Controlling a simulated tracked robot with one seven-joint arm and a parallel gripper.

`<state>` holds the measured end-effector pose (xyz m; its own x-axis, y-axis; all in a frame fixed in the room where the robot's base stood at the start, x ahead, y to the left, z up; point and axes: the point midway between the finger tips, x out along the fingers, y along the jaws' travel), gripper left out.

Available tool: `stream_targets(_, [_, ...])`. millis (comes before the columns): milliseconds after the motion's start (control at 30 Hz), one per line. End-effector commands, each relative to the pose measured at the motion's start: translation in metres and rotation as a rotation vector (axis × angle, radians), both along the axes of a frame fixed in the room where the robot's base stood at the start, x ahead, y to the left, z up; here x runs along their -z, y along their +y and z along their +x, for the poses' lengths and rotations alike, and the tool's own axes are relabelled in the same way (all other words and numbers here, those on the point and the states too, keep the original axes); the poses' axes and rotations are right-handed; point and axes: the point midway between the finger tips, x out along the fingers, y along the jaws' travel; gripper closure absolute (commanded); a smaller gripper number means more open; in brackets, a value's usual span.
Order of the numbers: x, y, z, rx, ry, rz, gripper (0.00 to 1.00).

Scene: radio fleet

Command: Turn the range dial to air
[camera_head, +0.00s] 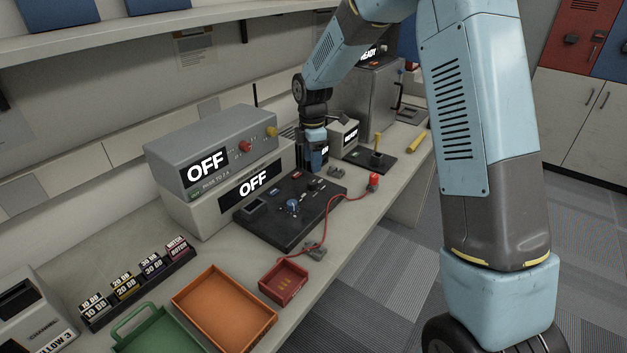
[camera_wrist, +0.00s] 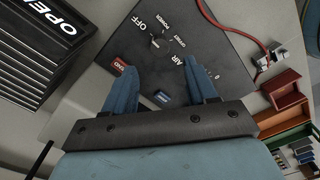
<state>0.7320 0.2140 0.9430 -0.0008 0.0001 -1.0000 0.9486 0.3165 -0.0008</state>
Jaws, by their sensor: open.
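The black control panel (camera_head: 270,226) lies flat on the bench, with a blue knob (camera_head: 292,204) and small switches on it. In the wrist view the panel (camera_wrist: 205,28) shows OFF, POWER and OFFSET lettering around a small dark knob (camera_wrist: 159,43). Lettering that looks like part of AIR sits by the right finger, which partly hides it. I cannot tell for sure which knob is the range dial. My gripper (camera_wrist: 163,80) is open and empty above the panel, its fingers apart. In the head view my gripper (camera_head: 315,160) is over the panel's far end.
A red block (camera_wrist: 121,66) and a blue block (camera_wrist: 163,97) show near the fingers. Grey boxes reading OFF (camera_head: 206,168) stand behind the panel. A red cable (camera_head: 325,222) runs along its front side. Orange (camera_head: 224,335) and red (camera_head: 283,299) trays sit nearer.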

Motion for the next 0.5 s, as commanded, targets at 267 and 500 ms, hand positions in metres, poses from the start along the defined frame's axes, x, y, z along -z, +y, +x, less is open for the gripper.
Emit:
stream_targets(267, [0.049,0.0,0.0,0.0,0.003,-0.001,0.43])
stream_targets(500, [0.074,-0.001,0.0,0.001,0.002,-0.001,0.43])
